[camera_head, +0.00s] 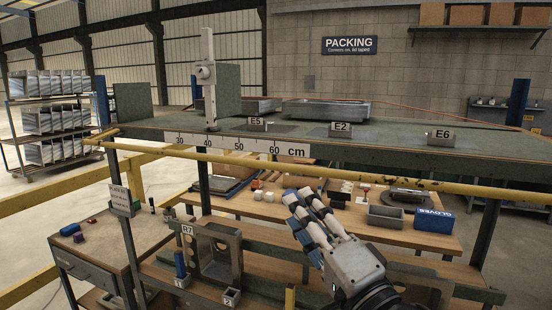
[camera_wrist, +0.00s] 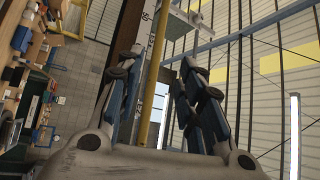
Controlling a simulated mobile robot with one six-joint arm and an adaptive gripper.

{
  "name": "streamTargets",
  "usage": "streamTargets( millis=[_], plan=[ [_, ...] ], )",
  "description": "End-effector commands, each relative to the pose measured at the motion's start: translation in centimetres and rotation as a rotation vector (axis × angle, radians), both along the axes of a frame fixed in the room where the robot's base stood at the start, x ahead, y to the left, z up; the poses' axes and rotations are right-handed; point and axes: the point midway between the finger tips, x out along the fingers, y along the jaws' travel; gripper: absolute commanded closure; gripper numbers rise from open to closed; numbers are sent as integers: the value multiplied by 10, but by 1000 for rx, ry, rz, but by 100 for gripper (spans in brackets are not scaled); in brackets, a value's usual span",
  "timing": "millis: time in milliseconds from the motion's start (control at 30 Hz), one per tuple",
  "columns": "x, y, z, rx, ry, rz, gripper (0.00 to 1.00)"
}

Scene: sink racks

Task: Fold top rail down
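The yellow top rail (camera_head: 350,178) runs along the front edge of the long green shelf, from a bracket at the left to the right picture edge. It lies just below the shelf's edge. My gripper (camera_head: 298,206) is below the rail's middle in the head view, fingers pointing up and left. In the wrist view my gripper (camera_wrist: 160,60) has its blue-and-grey fingers apart with nothing held. The yellow rail (camera_wrist: 154,100) shows through the gap between them, seemingly beyond the fingertips. I cannot tell the exact distance.
The shelf (camera_head: 370,155) carries a height gauge (camera_head: 207,80) and blocks marked E5, E2 and E6. Below are a wooden bench with a blue gloves box (camera_head: 434,221), a grey R7 frame (camera_head: 218,254) and a side cabinet (camera_head: 110,245). Another yellow rail (camera_head: 50,195) is at left.

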Motion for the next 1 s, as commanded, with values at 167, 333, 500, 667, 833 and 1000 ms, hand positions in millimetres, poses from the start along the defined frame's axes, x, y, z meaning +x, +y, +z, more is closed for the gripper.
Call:
streamTargets(
  millis=[167, 333, 500, 667, 833, 1000],
  plan=[
    [21, 11, 11, 0, 7, 0, 65],
    [39, 20, 16, -3, 7, -2, 65],
    [47, 24, 18, -2, 7, 2, 65],
    [54, 27, 20, -2, 7, 1, 65],
    [60, 30, 22, -3, 6, -4, 65],
    [88, 46, 27, -3, -2, -3, 65]
  ],
)
